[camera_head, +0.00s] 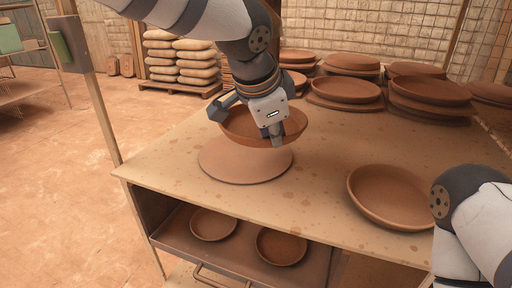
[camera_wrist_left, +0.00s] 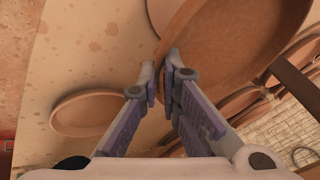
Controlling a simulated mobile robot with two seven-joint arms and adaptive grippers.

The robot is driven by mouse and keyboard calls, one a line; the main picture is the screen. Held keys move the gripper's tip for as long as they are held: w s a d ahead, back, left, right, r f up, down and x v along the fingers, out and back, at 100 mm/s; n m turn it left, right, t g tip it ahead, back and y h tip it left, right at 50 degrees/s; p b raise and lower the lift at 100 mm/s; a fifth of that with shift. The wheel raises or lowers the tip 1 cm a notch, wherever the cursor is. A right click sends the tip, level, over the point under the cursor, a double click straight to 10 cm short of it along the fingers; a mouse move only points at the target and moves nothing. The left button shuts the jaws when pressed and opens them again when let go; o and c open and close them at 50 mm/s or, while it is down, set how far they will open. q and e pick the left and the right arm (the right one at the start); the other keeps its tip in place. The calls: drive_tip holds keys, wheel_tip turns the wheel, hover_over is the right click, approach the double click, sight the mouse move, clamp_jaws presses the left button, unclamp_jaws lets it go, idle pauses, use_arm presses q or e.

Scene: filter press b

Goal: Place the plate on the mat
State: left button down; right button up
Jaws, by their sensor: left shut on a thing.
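A brown clay plate (camera_head: 236,125) is held by my left gripper (camera_head: 274,130) over the round brown mat (camera_head: 225,167) on the table. My left gripper is shut on the plate's near rim and reaches down from above. The plate appears a little above the mat and hides its far part. In the left wrist view, the fingers (camera_wrist_left: 174,72) pinch the rim of the large plate (camera_wrist_left: 235,45), and a piece of the mat (camera_wrist_left: 162,12) shows beside it. My right arm shows at the lower right in the head view; its gripper is out of view.
Another plate (camera_head: 391,196) lies on the table (camera_head: 320,215) at the right and shows in the left wrist view (camera_wrist_left: 85,113). Stacked plates (camera_head: 430,90) stand along the back. Two plates (camera_head: 213,224) sit on the shelf below. The tabletop between mat and right plate is clear.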

sight(244, 145)
use_arm(q)
drive_tip(key=w+a+f, duration=0.1)
drive_tip(key=f, duration=0.1)
drive_tip(key=w+a+f, duration=0.1)
drive_tip(key=w+f, duration=0.1)
drive_tip(key=w+a+f, duration=0.1)
drive_tip(key=a, duration=0.1)
drive_tip(key=shift+w+f, duration=0.2)
drive_tip(key=shift+f, duration=0.2)
drive_tip(key=shift+w+a+f+b, duration=0.15)
drive_tip(key=shift+f, duration=0.85)
drive_tip(key=shift+w+a+f+b, duration=0.1)
drive_tip(key=shift+f+b, duration=0.05)
drive_tip(key=shift+f, duration=0.8)
use_arm(e)
drive_tip(key=shift+s+f, duration=0.55)
drive_tip(key=shift+f, duration=0.05)
use_arm(q)
drive_tip(key=shift+f, duration=0.1)
drive_tip(key=c, duration=1.8)
unclamp_jaws()
